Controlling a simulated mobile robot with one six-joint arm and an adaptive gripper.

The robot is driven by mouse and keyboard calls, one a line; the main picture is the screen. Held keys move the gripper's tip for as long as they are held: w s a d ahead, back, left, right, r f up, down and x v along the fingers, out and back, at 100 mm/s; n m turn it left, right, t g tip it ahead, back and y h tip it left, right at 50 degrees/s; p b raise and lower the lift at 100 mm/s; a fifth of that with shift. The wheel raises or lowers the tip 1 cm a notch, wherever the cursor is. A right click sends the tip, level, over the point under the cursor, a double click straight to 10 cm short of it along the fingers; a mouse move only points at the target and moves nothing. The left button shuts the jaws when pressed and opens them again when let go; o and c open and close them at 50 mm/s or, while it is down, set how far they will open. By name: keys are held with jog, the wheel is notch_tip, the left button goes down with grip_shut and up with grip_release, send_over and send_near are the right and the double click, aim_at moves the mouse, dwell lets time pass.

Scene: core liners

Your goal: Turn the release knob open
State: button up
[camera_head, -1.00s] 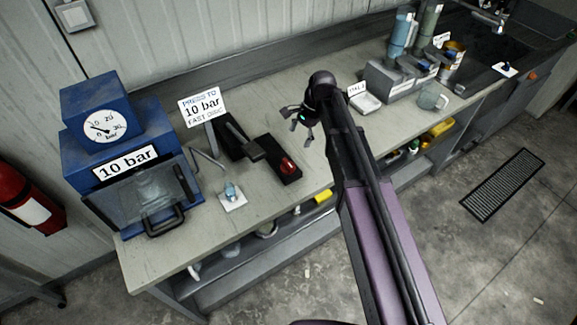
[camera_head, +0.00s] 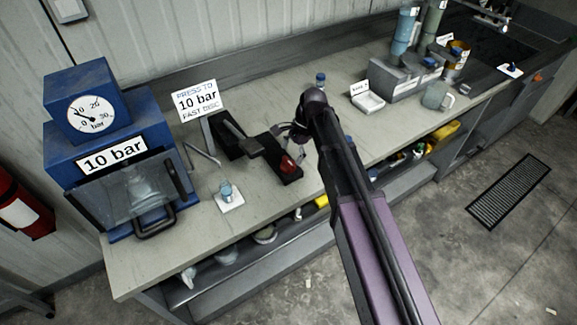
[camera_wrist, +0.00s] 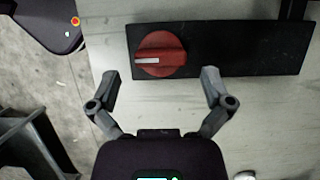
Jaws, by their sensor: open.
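The release knob (camera_wrist: 161,54) is red and round with a white line on it. It sits at one end of a black base plate (camera_wrist: 250,48) on the bench. In the wrist view the white line lies level, pointing to the left. In the head view the knob (camera_head: 288,164) is partly hidden by my gripper (camera_head: 297,136). My gripper shows in the wrist view (camera_wrist: 160,86) with two fingers spread wide and nothing between them. The knob appears just beyond the fingertips, between them but nearer the left one. I see no contact.
A blue press (camera_head: 112,150) with a gauge and a "10 bar" label stands at the left. A black pump lever (camera_head: 240,138) lies left of the knob. A white pad (camera_head: 228,200) holds a small cup. A grey rack (camera_head: 400,80) and a mug (camera_head: 436,96) stand right.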

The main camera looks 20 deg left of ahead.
aim_at(289, 160)
jog(key=shift+b+x, duration=1.2)
jog(key=shift+x, duration=0.4)
jog(key=c, duration=1)
